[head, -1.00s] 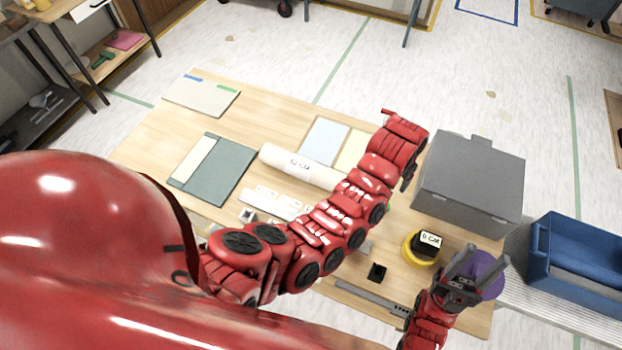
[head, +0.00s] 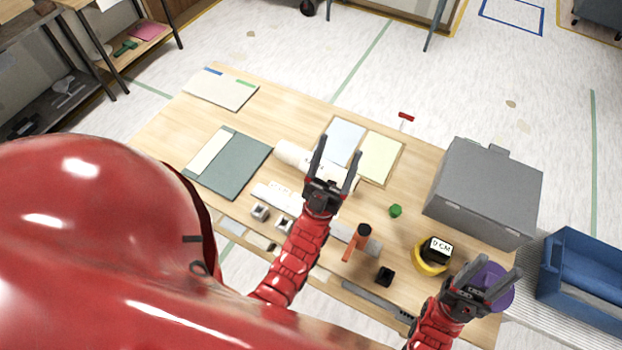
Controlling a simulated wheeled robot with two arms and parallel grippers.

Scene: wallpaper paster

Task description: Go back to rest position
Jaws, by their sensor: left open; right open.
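My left gripper (head: 332,172) is open and empty, with its two fingers pointing away over the middle of the table. It is in front of a white roll (head: 293,155) and hides part of it. My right gripper (head: 497,281) is open at the table's right front corner. It overlaps a purple round thing (head: 497,290) in the picture, and I cannot tell whether they touch. The wooden table (head: 165,133) spreads under both grippers.
A grey box (head: 485,185) stands at the table's right, with a blue bin (head: 585,275) beyond. A yellow ring with a black-and-white block (head: 431,257), an orange-handled tool (head: 356,240), a green piece (head: 396,211) and a dark green board (head: 240,170) lie on the table.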

